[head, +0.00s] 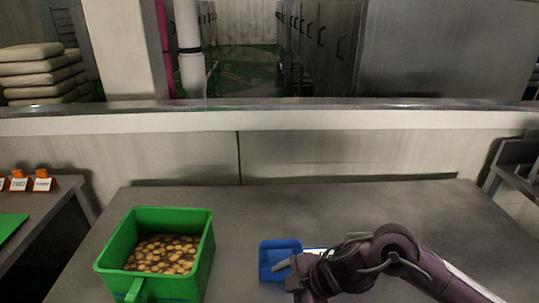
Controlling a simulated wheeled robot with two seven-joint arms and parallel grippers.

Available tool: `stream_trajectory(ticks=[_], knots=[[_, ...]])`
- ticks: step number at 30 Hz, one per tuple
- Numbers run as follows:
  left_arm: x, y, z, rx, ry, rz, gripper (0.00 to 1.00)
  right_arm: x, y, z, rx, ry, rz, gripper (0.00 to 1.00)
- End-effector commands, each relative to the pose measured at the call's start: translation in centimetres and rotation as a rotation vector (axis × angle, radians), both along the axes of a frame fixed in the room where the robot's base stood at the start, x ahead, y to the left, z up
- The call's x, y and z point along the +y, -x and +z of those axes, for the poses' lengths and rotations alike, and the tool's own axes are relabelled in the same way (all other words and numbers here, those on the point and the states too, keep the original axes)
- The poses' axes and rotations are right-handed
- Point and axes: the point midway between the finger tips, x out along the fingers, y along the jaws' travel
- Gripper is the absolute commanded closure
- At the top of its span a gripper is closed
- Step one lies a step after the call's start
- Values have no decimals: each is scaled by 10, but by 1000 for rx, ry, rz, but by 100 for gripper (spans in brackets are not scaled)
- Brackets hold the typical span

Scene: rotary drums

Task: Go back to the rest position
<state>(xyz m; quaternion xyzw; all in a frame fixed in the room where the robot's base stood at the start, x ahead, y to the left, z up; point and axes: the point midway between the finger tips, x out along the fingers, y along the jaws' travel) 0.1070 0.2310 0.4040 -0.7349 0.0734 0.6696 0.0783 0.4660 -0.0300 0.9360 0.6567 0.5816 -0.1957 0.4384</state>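My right arm comes in from the right edge over the table, and its gripper (290,275) is low at the front middle. A blue tray-like object (270,246) lies on the table just behind and left of this gripper, and the gripper and arm partly cover it. I cannot tell whether the gripper touches it or whether the fingers are open or shut. My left arm and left gripper are not in view.
A green bin (204,262) holding many round tan pieces (165,254) stands on the grey table (330,208) at the left. The table's back and right are clear. A low wall (340,155) runs behind. A side table (62,190) with small orange-topped boxes stands at far left.

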Motion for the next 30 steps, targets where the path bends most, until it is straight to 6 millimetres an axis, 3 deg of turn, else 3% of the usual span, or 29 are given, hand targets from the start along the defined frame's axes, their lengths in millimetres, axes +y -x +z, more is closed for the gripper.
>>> stream_trajectory(ticks=[1, 4, 6, 9, 11, 17, 21, 30], knots=[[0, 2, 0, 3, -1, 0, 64, 19, 6, 1, -26, -49, -18, 13], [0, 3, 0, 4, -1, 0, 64, 47, 8, 14, -96, -145, -108, 13], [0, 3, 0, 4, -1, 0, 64, 55, 7, 24, -130, -203, -211, 13], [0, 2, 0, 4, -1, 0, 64, 50, 4, 36, -142, -260, -392, 13], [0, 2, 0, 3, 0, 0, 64, 37, 3, 38, -128, -274, -517, 13], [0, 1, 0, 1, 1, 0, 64, -39, 21, 17, 24, -226, -946, 13], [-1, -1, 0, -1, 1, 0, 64, -85, 49, -7, 154, -151, -1155, 13], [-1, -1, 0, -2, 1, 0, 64, -150, 121, -42, 409, -2, -1440, 13]])
